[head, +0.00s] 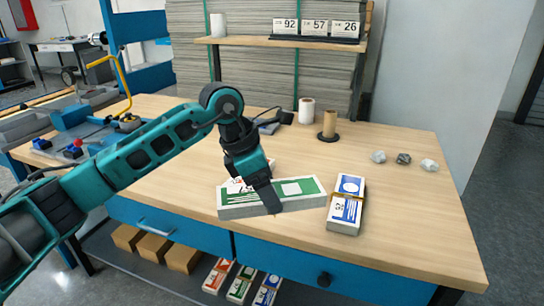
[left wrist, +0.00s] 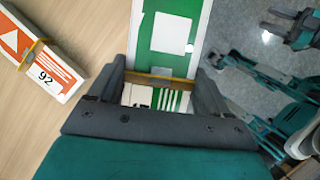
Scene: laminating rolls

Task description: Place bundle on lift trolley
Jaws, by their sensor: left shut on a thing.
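My left gripper (head: 270,205) is shut on a long white bundle with a green label (head: 236,203). In the left wrist view the fingers (left wrist: 163,88) sit on either side of the green bundle (left wrist: 175,30), near a brown band. The bundle is low over or on the front of the table; I cannot tell if it touches. An orange-labelled bundle (left wrist: 45,68) marked 92 lies behind it, mostly hidden in the head view (head: 235,185). A blue-labelled bundle (head: 346,205) lies at right. My right gripper (left wrist: 290,32) seems to show at the wrist view's upper right, jaws unclear.
The wooden table (head: 400,210) is clear at right, apart from crumpled lumps (head: 403,159). A white roll (head: 306,111) and a brown core on a stand (head: 329,126) are at the back. Cards (head: 314,28) read 92, 57, 26. A blue device with a yellow handle (head: 113,82) stands left.

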